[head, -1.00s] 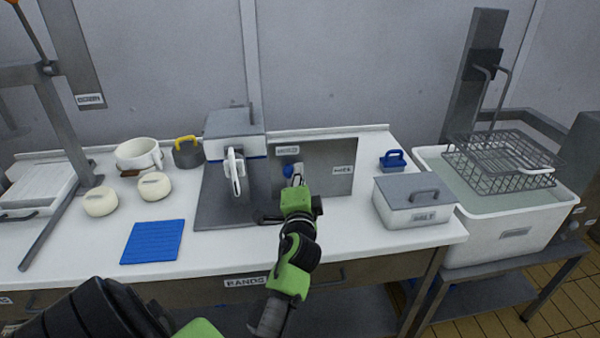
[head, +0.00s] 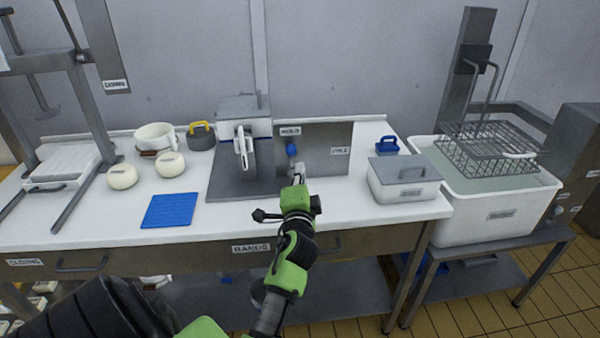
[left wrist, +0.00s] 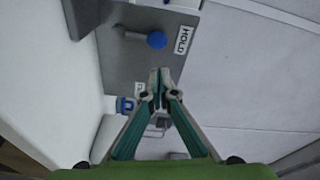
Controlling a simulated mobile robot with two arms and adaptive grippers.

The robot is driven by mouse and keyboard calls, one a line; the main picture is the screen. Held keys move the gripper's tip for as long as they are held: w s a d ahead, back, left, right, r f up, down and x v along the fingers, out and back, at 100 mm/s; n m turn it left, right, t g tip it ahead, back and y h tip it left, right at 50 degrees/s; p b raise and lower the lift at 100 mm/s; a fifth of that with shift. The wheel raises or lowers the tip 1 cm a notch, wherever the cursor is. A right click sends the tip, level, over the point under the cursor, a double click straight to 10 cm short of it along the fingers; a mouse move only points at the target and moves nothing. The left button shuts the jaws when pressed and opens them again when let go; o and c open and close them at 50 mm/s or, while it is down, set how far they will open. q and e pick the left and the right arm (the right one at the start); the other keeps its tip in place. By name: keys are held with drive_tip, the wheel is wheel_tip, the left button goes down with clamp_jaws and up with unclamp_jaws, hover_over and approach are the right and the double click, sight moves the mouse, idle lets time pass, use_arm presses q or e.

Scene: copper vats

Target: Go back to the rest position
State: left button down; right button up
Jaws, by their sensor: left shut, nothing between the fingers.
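My left gripper (head: 298,178) is in front of the grey panel (head: 318,165) on the worktop. Its fingers are shut and empty, and they show together in the left wrist view (left wrist: 160,77). The panel carries a lever with a blue knob (head: 291,149), just below the HOLD label (head: 290,131). The knob also shows in the left wrist view (left wrist: 156,40), apart from the fingertips. A second label (head: 340,150) is at the panel's right; I cannot read it surely. My right gripper is not in view.
A grey press-like machine (head: 243,125) stands left of the panel. A lidded box (head: 403,178) and a water tub with a wire basket (head: 490,150) are at the right. A blue mat (head: 169,210), two pale rounds and a white pot (head: 155,137) are at the left. The front worktop is mostly clear.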

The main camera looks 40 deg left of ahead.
use_arm(q)
drive_tip(key=s+d+f+n+g+h, duration=0.4)
drive_tip(key=s+d+f+g+h, duration=0.15)
drive_tip(key=s+d+f, duration=0.85)
drive_tip(key=s+d+f+n+g+h, duration=0.1)
drive_tip(key=s+d+f+g+h, duration=0.2)
drive_tip(key=s+d, duration=0.45)
drive_tip(key=s+d+f+g+h, duration=0.2)
drive_tip(key=s+d+f+h, duration=0.3)
drive_tip(key=s, duration=0.4)
wheel_tip(320, 180, down, 26)
drive_tip(key=s+f+g+y, duration=0.1)
drive_tip(key=s, duration=0.1)
drive_tip(key=s+a+f+g, duration=0.1)
drive_tip(key=s+a+f, duration=0.1)
drive_tip(key=s+f, duration=1.3)
drive_tip(key=shift+s+f, duration=0.2)
drive_tip(key=shift+s, duration=0.65)
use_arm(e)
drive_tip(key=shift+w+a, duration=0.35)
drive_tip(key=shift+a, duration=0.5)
